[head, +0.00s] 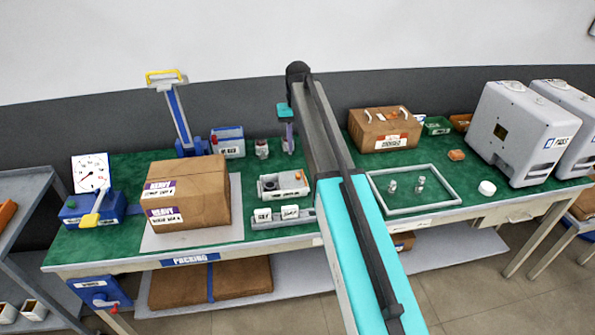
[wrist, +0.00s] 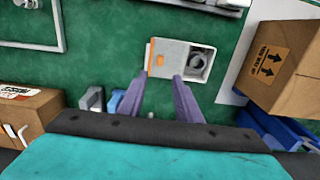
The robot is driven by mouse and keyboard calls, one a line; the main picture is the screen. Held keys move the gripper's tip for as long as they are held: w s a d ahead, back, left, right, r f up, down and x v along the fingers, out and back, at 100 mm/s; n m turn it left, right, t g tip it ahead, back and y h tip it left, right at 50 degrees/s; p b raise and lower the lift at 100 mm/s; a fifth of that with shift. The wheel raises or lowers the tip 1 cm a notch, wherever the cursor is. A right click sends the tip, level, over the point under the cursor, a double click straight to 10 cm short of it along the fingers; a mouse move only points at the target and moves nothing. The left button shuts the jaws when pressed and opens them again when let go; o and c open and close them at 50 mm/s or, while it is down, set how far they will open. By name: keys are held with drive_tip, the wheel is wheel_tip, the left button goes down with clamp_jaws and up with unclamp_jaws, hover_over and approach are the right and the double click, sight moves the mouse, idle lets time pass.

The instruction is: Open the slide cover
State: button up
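A pale grey box (head: 283,187) sits on the green table mat near the middle of the head view. Its top carries a light plate with an orange tab (wrist: 160,61), probably the slide cover, beside a round dark opening (wrist: 198,66). That opening is at least partly uncovered. My gripper (wrist: 158,82) shows two purple fingers, spread apart with nothing between them. In the wrist view the fingertips overlap the near edge of the box; I cannot tell whether they touch it. In the head view my gripper (head: 289,136) hangs behind the box.
A brown carton (head: 190,194) stands left of the box, and another carton (head: 385,130) stands back right. A grey rail with labelled blocks (head: 284,219) lies in front of the box. A grey frame (head: 413,207) lies to the right. White machines (head: 522,130) fill the far right.

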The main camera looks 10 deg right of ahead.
sight(298, 175)
drive_tip(key=shift+f+p, duration=1.65)
drive_tip(key=shift+f, duration=4.55)
clamp_jaws()
